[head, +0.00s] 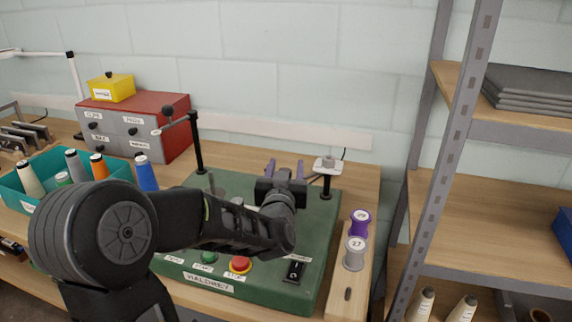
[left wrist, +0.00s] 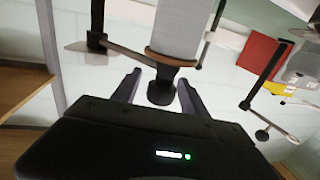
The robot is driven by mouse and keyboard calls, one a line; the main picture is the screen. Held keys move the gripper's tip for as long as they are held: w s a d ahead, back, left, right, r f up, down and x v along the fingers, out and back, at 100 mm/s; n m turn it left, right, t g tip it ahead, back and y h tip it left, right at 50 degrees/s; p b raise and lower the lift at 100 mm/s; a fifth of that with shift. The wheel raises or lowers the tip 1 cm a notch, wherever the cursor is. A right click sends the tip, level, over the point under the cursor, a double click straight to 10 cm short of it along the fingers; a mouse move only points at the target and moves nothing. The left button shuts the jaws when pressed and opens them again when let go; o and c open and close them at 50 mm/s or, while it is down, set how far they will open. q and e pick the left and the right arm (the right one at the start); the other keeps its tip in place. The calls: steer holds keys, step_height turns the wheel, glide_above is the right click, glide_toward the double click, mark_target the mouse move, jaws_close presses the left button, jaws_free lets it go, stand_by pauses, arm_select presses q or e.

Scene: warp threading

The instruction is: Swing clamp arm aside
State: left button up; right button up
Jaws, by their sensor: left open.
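My left gripper (head: 285,168) is open above the back of the green machine base (head: 322,225), between its two black posts. In the left wrist view the scene appears upside down. There a dark clamp arm (left wrist: 130,54) runs from a post to a black knob (left wrist: 160,92) against a pale cylinder (left wrist: 180,30) with a brown rim. The knob shows between the open fingertips of my left gripper (left wrist: 156,88); I cannot tell whether they touch it. In the head view my gripper hides this knob. My right gripper is not in view.
A grey-white fixture (head: 327,164) tops the right post. Purple (head: 360,222) and grey (head: 354,254) spools stand right of the base. A teal thread bin (head: 30,200) and red-topped drawers (head: 150,105) stand left.

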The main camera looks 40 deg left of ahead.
arm_select(q)
steer(key=shift+w+a, duration=0.25)
steer(key=shift+w, duration=0.1)
steer(key=shift+c, duration=0.4)
jaws_close()
stand_by(0.9)
